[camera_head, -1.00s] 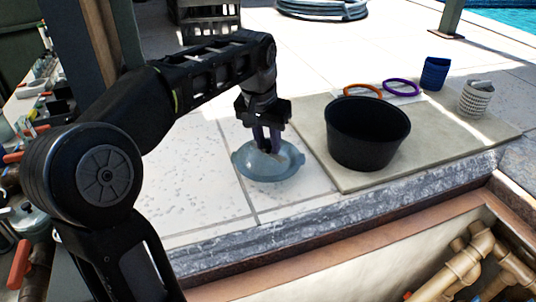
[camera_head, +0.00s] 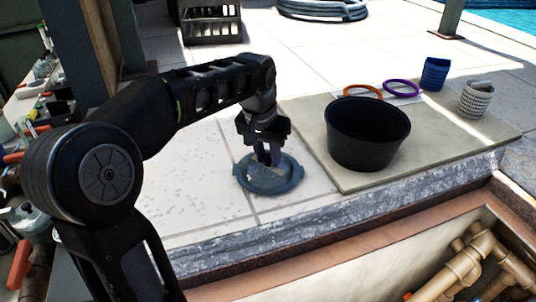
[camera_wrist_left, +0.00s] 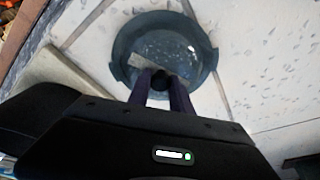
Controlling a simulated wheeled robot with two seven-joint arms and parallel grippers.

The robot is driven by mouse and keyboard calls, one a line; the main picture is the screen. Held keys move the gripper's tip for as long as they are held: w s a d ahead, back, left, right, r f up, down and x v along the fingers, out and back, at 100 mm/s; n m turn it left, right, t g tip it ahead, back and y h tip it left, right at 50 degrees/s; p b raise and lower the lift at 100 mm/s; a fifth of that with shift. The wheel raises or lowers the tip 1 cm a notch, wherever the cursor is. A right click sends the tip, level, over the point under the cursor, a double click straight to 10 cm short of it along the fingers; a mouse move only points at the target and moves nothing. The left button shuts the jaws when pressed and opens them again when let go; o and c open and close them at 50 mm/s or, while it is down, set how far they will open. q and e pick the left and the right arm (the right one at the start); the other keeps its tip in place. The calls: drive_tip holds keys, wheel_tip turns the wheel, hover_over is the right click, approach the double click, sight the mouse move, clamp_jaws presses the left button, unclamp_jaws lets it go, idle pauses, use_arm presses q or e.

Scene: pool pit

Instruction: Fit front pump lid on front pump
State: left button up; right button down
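The pump lid, a round see-through cover with a blue-grey rim and side tabs (camera_head: 243,181), is over the pale paving left of the stone slab. Whether it touches the paving I cannot tell. My left gripper (camera_head: 267,158) points down at its middle. In the left wrist view, the two fingers (camera_wrist_left: 163,84) straddle a small dark part at the middle of the lid (camera_wrist_left: 124,45) and look closed on it; the contact is partly hidden. The front pump cannot be made out. My right gripper is out of view.
A black bucket (camera_head: 367,138) stands on the slab (camera_head: 440,145), with orange (camera_head: 362,91) and purple (camera_head: 401,88) rings, a blue cup (camera_head: 434,74) and a light basket (camera_head: 476,98) behind. In front, the stone edge drops to a pit with tan pipes (camera_head: 462,262).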

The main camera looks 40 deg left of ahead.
sight(265, 170)
use_arm(q)
drive_tip(key=o, duration=0.4)
drive_tip(key=shift+r, duration=0.45)
drive_tip(key=p+v, duration=0.1)
drive_tip(key=v, duration=1)
drive_tip(key=shift+s+r, duration=0.15)
drive_tip(key=shift+r, duration=0.05)
